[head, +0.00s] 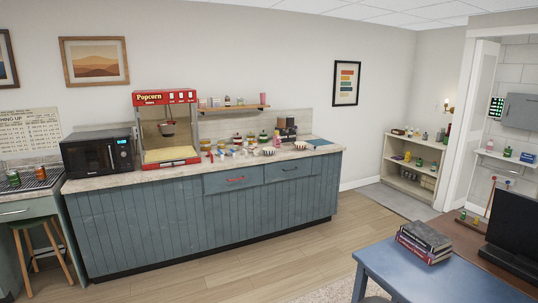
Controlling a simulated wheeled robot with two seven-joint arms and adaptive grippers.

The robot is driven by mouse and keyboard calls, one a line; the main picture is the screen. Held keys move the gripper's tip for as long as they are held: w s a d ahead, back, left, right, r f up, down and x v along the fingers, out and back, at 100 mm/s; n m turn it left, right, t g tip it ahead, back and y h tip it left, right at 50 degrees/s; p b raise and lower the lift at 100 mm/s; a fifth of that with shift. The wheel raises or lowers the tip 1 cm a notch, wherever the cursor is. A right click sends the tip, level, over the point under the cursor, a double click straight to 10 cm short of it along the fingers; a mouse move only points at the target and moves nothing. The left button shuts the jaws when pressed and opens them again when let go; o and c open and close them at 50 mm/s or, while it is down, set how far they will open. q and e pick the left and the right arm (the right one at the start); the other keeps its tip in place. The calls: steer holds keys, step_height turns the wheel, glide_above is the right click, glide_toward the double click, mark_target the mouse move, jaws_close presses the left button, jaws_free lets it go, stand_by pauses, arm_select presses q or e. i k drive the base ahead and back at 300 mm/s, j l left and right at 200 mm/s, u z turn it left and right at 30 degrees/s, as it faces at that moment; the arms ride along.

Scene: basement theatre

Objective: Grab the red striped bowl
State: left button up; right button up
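Two small pale bowls with what look like reddish vertical stripes stand on the long counter (105,184), right of the popcorn machine. One striped bowl (269,151) is near the front edge of the counter. The other striped bowl (300,145) stands a little to its right, beside a flat blue item. They are too small here to tell their stripes apart for certain. Neither of my grippers is in view.
A red popcorn machine (167,130) and a black microwave (98,153) stand on the counter's left. Several jars and small items crowd its middle. A blue table (420,278) with stacked books (425,241) is at the lower right. Wooden floor (270,262) before the counter is clear.

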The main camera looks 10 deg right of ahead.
mark_target(299, 146)
steer(key=i+l+z, duration=0.1)
steer(key=i+l, duration=0.15)
steer(key=i, duration=0.25)
steer(key=i+l, duration=0.25)
steer(key=i, duration=0.25)
steer(key=i+l+z, duration=0.15)
steer(key=i, duration=0.35)
steer(key=i+j, duration=0.1)
steer(key=i, duration=0.55)
steer(key=i+j, duration=0.1)
steer(key=i, duration=0.5)
steer(key=i+j, duration=0.1)
steer(key=i, duration=0.55)
steer(key=i+l+z, duration=0.3)
steer(key=i, duration=0.4)
steer(key=i+l+z, duration=0.1)
steer(key=i+z, duration=0.25)
steer(key=i, duration=0.4)
